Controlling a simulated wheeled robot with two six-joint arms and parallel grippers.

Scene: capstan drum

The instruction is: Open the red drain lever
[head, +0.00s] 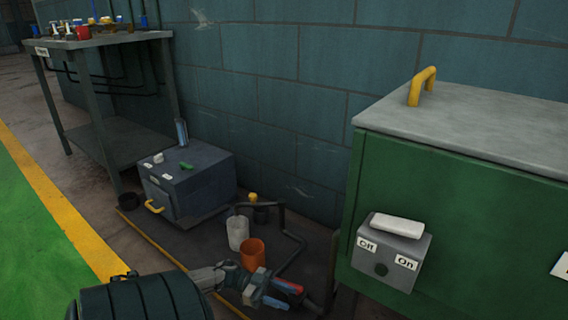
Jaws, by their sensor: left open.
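The red lever (287,286) is a short red bar low in the head view, near the dark pipe and the front right of the floor area. My left gripper (268,288) reaches in from the lower left and is open. Its blue-tipped fingers lie around or just beside the near end of the red lever. I cannot tell whether they touch it. The lever's mount is mostly hidden by the gripper and the lower edge of the view. My right gripper is not in view.
An orange cup (252,254) and a white cup (237,233) stand just behind my gripper, beside a dark bent pipe (292,250). A grey box (205,188) stands further back. A green cabinet (465,215) with an Off/On switch box (391,262) bounds the right side.

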